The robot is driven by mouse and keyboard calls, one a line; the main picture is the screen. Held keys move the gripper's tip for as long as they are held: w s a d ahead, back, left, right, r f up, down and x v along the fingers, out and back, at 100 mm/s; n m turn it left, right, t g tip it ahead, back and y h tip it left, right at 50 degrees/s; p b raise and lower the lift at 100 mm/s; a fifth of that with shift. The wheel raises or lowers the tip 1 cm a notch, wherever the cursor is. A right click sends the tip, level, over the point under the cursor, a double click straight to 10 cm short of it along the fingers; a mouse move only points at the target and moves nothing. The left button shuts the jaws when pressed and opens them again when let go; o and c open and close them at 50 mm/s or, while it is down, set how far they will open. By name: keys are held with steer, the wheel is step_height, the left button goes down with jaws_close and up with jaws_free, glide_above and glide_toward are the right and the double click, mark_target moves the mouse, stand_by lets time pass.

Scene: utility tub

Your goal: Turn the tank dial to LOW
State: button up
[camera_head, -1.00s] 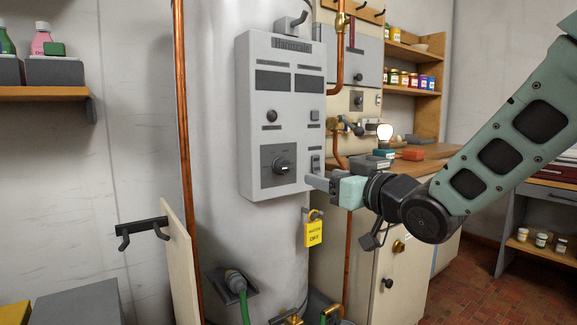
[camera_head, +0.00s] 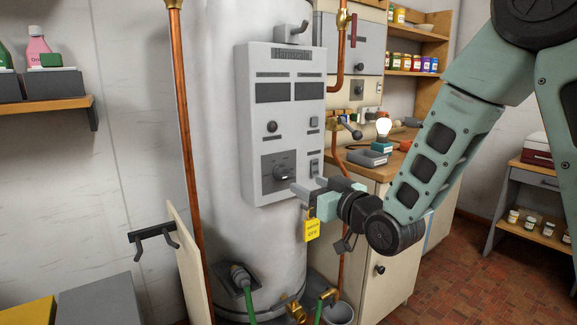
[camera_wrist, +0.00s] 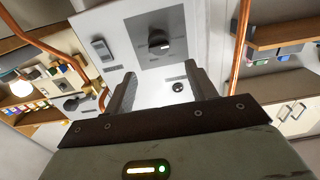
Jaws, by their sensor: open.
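The tank dial (camera_head: 285,172) is a dark round knob on a dark grey square plate, low on the light grey control box (camera_head: 259,135) of the white tank (camera_head: 225,200). In the wrist view the dial (camera_wrist: 158,42) shows beyond the fingertips, with a pale mark on its face. Its lettering is too small to read. My gripper (camera_head: 307,188) is open and empty, just right of and below the dial in the head view. In the wrist view both fingers (camera_wrist: 160,75) stand apart, with the dial ahead of the gap and no visible contact.
A yellow tag (camera_head: 312,231) hangs close below my gripper. A copper pipe (camera_head: 186,130) runs up the tank's left side. A rocker switch (camera_head: 314,168) and a small round knob (camera_head: 271,127) are on the box. A wooden workbench (camera_head: 385,168) stands at the right.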

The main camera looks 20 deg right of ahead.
mark_target(288, 175)
steer(key=x, duration=0.9)
steer(key=shift+w+f, duration=0.15)
steer(key=shift+c, duration=0.3)
steer(key=c, duration=0.9)
